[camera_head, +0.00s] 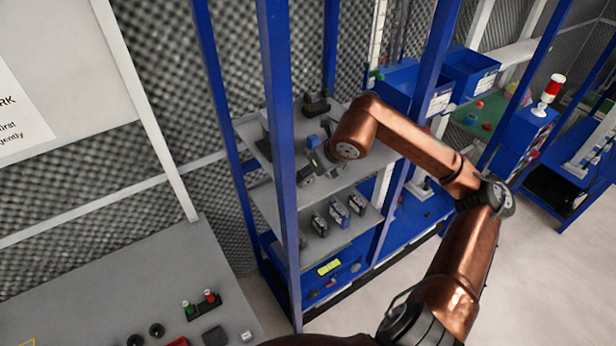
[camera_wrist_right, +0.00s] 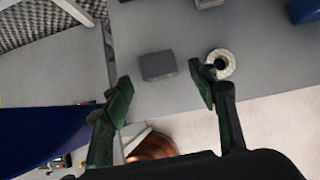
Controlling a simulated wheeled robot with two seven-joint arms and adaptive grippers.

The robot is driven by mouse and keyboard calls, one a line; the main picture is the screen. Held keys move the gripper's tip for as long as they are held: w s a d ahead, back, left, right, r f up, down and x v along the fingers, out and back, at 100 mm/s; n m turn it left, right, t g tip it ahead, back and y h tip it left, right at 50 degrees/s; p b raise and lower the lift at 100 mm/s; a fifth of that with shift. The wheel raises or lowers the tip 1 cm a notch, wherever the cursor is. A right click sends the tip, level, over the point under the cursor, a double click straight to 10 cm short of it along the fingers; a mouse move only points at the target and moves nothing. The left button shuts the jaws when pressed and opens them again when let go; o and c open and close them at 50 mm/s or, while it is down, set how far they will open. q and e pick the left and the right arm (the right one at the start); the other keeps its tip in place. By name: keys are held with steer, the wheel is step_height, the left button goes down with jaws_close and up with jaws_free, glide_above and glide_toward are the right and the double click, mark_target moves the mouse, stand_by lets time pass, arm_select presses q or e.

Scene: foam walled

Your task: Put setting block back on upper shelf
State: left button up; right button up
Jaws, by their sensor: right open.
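A plain grey block (camera_wrist_right: 158,66), which looks like the setting block, appears over the grey shelf surface (camera_wrist_right: 185,25) in the right wrist view. It seems to rest there, apart from both fingers. My right gripper (camera_wrist_right: 161,90) is open, with its green-padded fingertips on either side of and slightly short of the block. In the head view my right gripper (camera_head: 312,163) is over the upper grey shelf (camera_head: 345,176), partly hidden by my copper arm. I cannot pick out the block there. My left gripper is not in view.
A pale ring-shaped part (camera_wrist_right: 221,64) sits close to the right-hand fingertip. A blue post (camera_head: 281,150) stands before the shelf. Several dark clamp-like parts (camera_head: 338,214) stand on the lower shelf. A grey bench (camera_head: 90,295) is at bottom left.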

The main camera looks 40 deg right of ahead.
steer(key=b+v, duration=0.1)
steer(key=v, duration=0.7)
